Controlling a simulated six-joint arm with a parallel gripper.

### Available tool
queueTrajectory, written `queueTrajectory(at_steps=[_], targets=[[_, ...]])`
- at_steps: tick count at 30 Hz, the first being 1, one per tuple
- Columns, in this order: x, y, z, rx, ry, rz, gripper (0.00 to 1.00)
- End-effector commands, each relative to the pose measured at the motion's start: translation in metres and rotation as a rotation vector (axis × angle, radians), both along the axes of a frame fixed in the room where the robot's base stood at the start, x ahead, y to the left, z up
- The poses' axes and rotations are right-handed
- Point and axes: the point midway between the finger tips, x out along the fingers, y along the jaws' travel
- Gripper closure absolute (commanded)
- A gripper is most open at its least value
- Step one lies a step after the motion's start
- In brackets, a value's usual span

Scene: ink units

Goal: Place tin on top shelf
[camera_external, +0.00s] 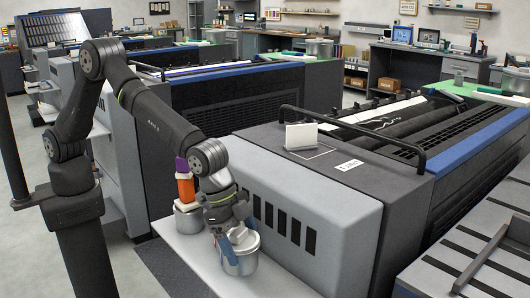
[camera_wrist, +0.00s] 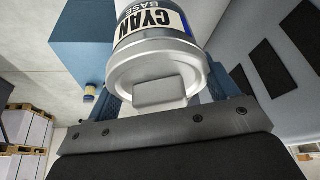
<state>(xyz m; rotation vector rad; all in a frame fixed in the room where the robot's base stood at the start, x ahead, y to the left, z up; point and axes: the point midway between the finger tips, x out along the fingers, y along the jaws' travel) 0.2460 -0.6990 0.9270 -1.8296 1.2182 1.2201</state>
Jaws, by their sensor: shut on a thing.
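A silvery tin (camera_external: 240,264) is between the blue fingers of my gripper (camera_external: 236,246), over the pale ledge (camera_external: 188,262) on the near side of the grey press. I cannot tell whether the tin touches the ledge. In the wrist view the tin (camera_wrist: 155,55) shows a white label reading "CYAN BASE". The blue fingers of my gripper (camera_wrist: 165,88) are shut on its two sides, with its round end toward the camera. I cannot make out which surface is the top shelf.
Another metal tin (camera_external: 188,220) stands on the ledge just left of my gripper, with an orange container (camera_external: 185,187) with a purple top above it. The slotted press wall (camera_external: 300,225) rises close on the right. In the wrist view stacked boxes (camera_wrist: 27,130) lie far left.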

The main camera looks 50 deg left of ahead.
Motion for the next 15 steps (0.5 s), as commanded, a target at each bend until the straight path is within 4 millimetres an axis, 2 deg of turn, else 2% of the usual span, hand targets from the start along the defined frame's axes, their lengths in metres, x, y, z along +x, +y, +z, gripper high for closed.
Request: queueTrajectory(at_steps=[1,6,10,15], targets=[[0.013,-0.002,-0.007,-0.001,0.000,0.003,0.58],[0.044,-0.006,-0.026,-0.001,-0.001,0.002,0.58],[0.056,-0.008,-0.033,-0.001,-0.001,-0.001,0.58],[0.059,-0.008,-0.040,0.000,0.000,-0.001,0.58]])
